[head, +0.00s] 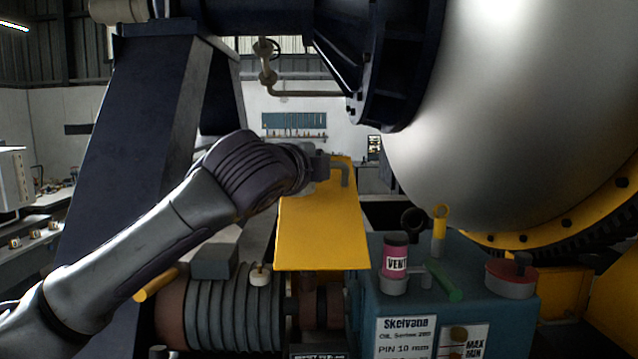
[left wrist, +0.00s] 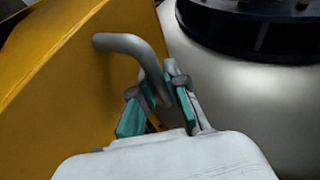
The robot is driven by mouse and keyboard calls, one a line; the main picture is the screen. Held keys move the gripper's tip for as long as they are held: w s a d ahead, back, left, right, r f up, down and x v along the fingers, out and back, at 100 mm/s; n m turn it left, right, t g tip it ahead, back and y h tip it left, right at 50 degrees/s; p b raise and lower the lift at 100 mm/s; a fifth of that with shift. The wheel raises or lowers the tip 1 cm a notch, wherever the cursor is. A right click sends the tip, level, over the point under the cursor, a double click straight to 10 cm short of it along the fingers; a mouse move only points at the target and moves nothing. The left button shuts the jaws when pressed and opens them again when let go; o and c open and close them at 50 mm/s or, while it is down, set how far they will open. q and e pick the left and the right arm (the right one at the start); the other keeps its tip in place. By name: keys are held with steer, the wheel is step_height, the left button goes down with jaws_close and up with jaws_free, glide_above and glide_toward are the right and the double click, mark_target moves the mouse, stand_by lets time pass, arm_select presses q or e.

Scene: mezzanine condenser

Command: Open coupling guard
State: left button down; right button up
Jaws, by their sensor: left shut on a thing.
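The coupling guard (head: 320,230) is a yellow sheet cover, standing tilted up above the shaft coupling (head: 318,305) between the motor and the teal housing. The coupling shows below the guard's lower edge. A grey bent handle (head: 345,172) is fixed near the guard's upper end. My left gripper (head: 322,166) is at this handle. In the left wrist view the fingers of my left gripper (left wrist: 158,100) are closed around one leg of the handle (left wrist: 122,42), beside the yellow guard (left wrist: 60,70). My right gripper is not in view.
The ribbed motor (head: 222,305) stands left of the coupling. The teal housing (head: 450,285) at right carries a pink vent cap (head: 395,260), a green lever (head: 445,283) and a red-topped cap (head: 510,278). A large metal vessel (head: 500,110) overhangs at right; a dark support column (head: 135,130) stands left.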

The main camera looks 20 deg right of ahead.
arm_select(q)
steer(key=shift+w+d+r+g+y, duration=0.2)
steer(key=shift+w+r+g+y, duration=0.1)
steer(key=shift+w+r, duration=0.55)
steer(key=shift+s+r, duration=0.1)
steer(key=shift+r, duration=0.05)
steer(key=c, duration=1.2)
jaws_free()
steer(key=shift+s, duration=0.1)
steer(key=v, duration=1.1)
steer(key=shift+s+a, duration=0.25)
steer(key=shift+s, duration=0.05)
